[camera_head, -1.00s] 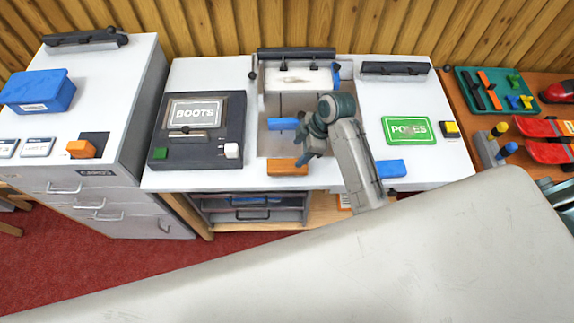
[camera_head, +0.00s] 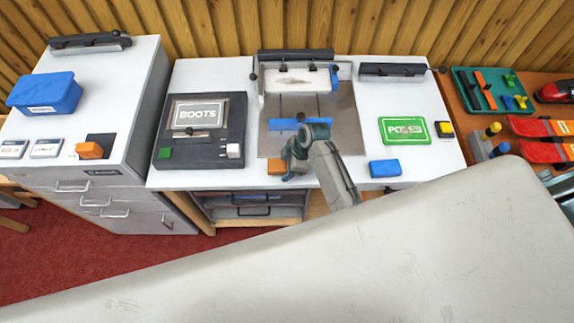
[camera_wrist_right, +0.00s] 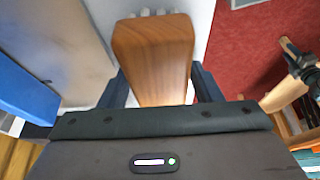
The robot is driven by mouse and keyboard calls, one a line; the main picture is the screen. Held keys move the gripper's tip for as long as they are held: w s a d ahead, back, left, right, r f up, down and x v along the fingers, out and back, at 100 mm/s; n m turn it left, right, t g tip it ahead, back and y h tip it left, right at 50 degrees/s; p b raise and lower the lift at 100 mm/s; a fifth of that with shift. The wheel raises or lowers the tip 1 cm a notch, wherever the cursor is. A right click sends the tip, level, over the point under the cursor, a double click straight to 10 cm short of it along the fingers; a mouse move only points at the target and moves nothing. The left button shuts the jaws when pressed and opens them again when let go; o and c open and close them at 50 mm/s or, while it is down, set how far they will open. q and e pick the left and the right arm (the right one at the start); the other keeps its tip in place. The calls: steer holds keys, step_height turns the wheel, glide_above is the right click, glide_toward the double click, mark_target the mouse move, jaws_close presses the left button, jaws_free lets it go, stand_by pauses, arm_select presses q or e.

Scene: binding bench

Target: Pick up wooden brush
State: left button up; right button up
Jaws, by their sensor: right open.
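The wooden brush (camera_head: 276,167) is an orange-brown block at the front edge of the middle bench, partly hidden by my right gripper (camera_head: 293,170). In the right wrist view, the brush (camera_wrist_right: 152,50) shows its wood grain and lies lengthwise between the two dark fingers of my right gripper (camera_wrist_right: 160,84). The fingers are open, one on each side of it. I cannot tell whether either finger touches the brush. A row of pale bristles or tufts shows at its far end. My left gripper is not in view.
A blue bar (camera_head: 284,124) lies on the grey plate (camera_head: 341,112) just behind the gripper. A blue block (camera_head: 385,168) sits at the front edge to the right. The dark BOOTS unit (camera_head: 197,155) stands left. The green sign (camera_head: 404,131) lies right.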

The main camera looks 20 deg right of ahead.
steer(key=shift+f, duration=0.1)
stand_by(0.3)
steer(key=c, duration=0.8)
steer(key=shift+r+b, duration=0.4)
steer(key=shift+r, duration=0.1)
step_height(320, 180, up, 2)
steer(key=shift+r+b, duration=0.1)
steer(key=shift+b, duration=0.6)
steer(key=s+r+b, duration=0.2)
steer(key=s+b, duration=0.3)
steer(key=s, duration=1.1)
steer(key=shift+a, duration=0.2)
